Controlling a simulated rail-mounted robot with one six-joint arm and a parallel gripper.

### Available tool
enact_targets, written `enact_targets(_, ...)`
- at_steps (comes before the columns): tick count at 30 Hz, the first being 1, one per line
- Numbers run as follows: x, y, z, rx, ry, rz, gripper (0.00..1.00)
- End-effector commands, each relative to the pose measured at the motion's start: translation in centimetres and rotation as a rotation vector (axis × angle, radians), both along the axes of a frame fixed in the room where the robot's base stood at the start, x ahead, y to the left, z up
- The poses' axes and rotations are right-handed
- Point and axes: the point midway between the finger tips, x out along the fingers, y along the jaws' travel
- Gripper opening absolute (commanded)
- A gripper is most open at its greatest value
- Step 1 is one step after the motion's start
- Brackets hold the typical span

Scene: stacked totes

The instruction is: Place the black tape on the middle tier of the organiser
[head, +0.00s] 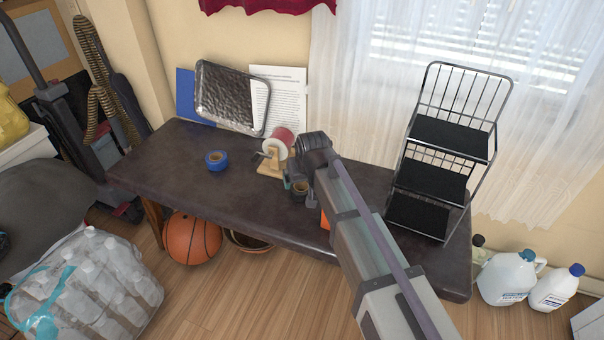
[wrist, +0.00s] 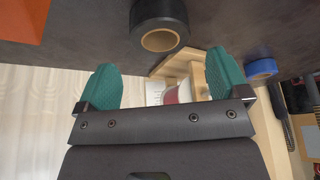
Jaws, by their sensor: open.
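The black tape (head: 300,188) lies on the dark table, partly hidden by my arm in the head view. In the wrist view the black tape (wrist: 158,22) shows as a black roll with a tan core, beyond my fingertips. My gripper (wrist: 160,82) is open, its two green fingers apart with nothing held between them. In the head view my gripper is mostly hidden behind the wrist, close to the tape. The organiser (head: 401,166) is a black wire rack with three tiers at the table's right end. Its middle tier (head: 432,181) looks empty.
A tape dispenser with a red roll (head: 275,152) stands beside the black tape, close to the gripper. A blue tape (head: 216,160) lies further left. An orange object (head: 325,219) is partly hidden by my arm. A metal tray (head: 232,97) leans on the wall.

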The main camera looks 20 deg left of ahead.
Motion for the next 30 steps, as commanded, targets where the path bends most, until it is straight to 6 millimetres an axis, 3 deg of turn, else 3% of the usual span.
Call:
enact_targets(1, -0.6, -0.4, 2.8, 0.0, 0.0, 0.0, 0.93)
enact_targets(6, -1.6, -1.2, 5.4, 0.0, 0.0, 0.0, 0.93)
enact_targets(9, -1.7, -1.3, 5.4, 0.0, 0.0, 0.0, 0.93)
enact_targets(12, -1.7, -1.3, 5.2, 0.0, 0.0, 0.0, 1.0)
enact_targets(22, -1.6, -1.3, 4.7, 0.026, 0.021, -0.041, 1.0)
enact_targets(26, -1.0, -1.2, 2.6, 0.205, 0.18, -0.351, 1.0)
enact_targets(30, 0.1, -1.1, 0.3, 0.496, 0.55, -0.942, 1.0)
